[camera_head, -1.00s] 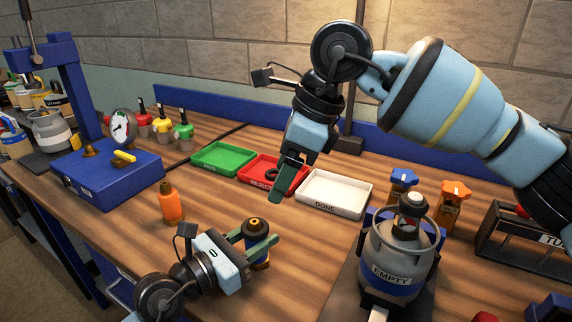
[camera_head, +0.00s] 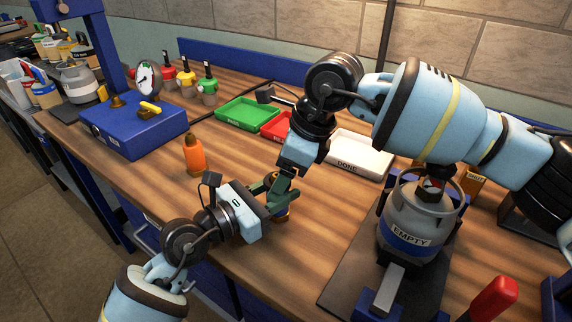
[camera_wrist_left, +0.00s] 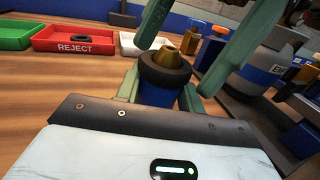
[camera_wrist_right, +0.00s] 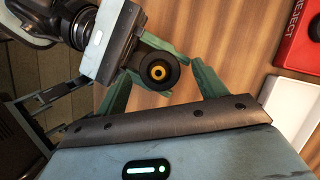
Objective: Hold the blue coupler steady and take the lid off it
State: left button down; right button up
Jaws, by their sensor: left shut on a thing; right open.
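The blue coupler (camera_wrist_left: 158,94) stands upright, with a black ring (camera_wrist_left: 165,72) and a brass piece (camera_wrist_left: 168,54) on top. I cannot tell which of these belongs to the lid. My left gripper (camera_head: 281,203) is shut on the coupler's blue body, its fingers on both sides in the left wrist view. My right gripper (camera_wrist_right: 162,87) is open and empty, pointing down just above the coupler. The right wrist view shows the coupler's round top (camera_wrist_right: 158,71) between the open fingers, apart from both. In the head view, the grippers hide most of the coupler.
Behind are a green tray (camera_head: 247,113), a red REJECT tray (camera_wrist_left: 70,46) holding a black ring, and a white DONE tray (camera_head: 366,158). An orange bottle (camera_head: 194,156) stands left. A grey cylinder marked EMPTY (camera_head: 414,215) stands right. The front wood is clear.

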jog(key=shift+c, duration=0.2)
jog(key=c, duration=1.1)
jog(key=shift+c, duration=0.2)
jog(key=shift+r, duration=0.5)
jog(key=shift+r, duration=0.65)
jog(key=shift+r, duration=0.1)
jog(key=shift+r, duration=1.9)
pick_arm(q)
jog(key=c, duration=0.8)
grip_release()
